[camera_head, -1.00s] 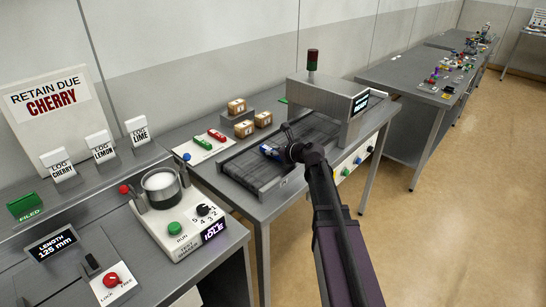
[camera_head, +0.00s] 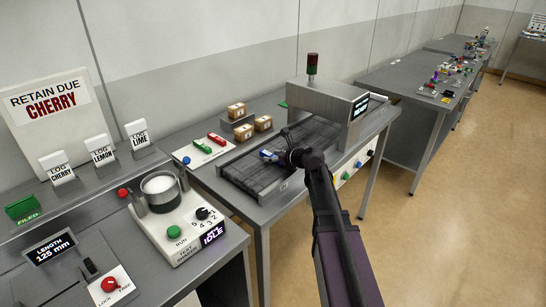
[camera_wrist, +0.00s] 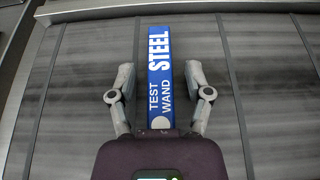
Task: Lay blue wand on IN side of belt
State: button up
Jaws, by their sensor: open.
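The blue wand (camera_wrist: 160,70), marked "TEST WAND STEEL", lies on the dark ribbed belt (camera_wrist: 265,80) in the wrist view. In the head view the wand (camera_head: 268,155) is on the near-left part of the belt (camera_head: 252,180), outside the metal hood (camera_head: 330,102). My gripper (camera_wrist: 160,82) is open, with one finger on each side of the wand and gaps between. The gripper (camera_head: 285,158) is over the belt in the head view, and the arm hides part of the wand's end. I cannot see any IN marking.
A red wand (camera_head: 217,138) and a green wand (camera_head: 202,146) lie on a white card left of the belt. Several small boxes (camera_head: 263,123) stand behind the belt. The hood spans the belt's far part. A test cup station (camera_head: 175,210) stands at the left.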

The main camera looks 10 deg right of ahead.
jog(key=shift+r, duration=0.2)
jog(key=p+v, duration=0.4)
jog(key=v, duration=0.6)
jog(key=shift+s+r, duration=0.15)
jog(key=shift+r, duration=0.05)
jog(key=shift+p+v, duration=0.45)
jog(key=shift+v, duration=0.4)
jog(key=shift+d+f, duration=0.1)
jog(key=shift+f, duration=0.05)
dwell(0.4)
jog(key=shift+d, duration=0.1)
